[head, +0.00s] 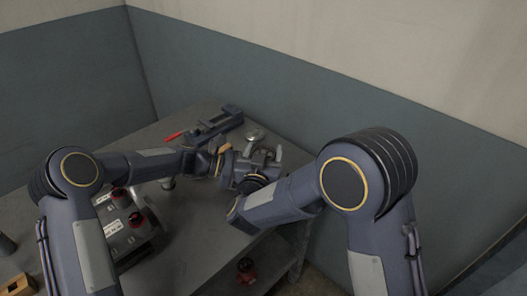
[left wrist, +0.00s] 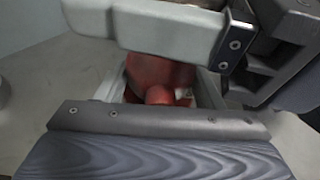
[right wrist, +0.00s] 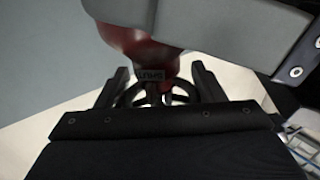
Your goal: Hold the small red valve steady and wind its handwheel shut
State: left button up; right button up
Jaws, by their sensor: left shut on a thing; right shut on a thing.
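The small red valve's body (left wrist: 160,72) shows between the fingers of my left gripper (left wrist: 160,90) in the left wrist view, and that gripper is shut on it. In the right wrist view the red body (right wrist: 140,45) hangs above a dark spoked handwheel (right wrist: 180,98). A small lettered tag sits by the stem. My right gripper (right wrist: 160,88) is shut on the handwheel, one finger on each side. In the head view my left gripper (head: 222,160) and right gripper (head: 258,176) meet over the bench and hide the valve.
The grey bench (head: 190,225) stands against the wall. A dark tool (head: 215,126) and a red-handled item (head: 173,136) lie at its back. A panel with red parts (head: 135,220) sits at left. A red object (head: 246,266) is low down, below the right arm.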

jog(key=shift+r, duration=0.15)
dwell(0.3)
jog(key=o, duration=1)
jog(key=s, duration=0.4)
jog(key=s+a, duration=0.1)
jog(key=s, duration=0.3)
jog(key=s+a, duration=0.1)
jog(key=s, duration=0.2)
jog(key=shift+s+a, duration=0.25)
jog(key=shift+s, duration=0.15)
pick_arm(q)
jog(key=o, duration=0.8)
jog(key=shift+o, duration=0.2)
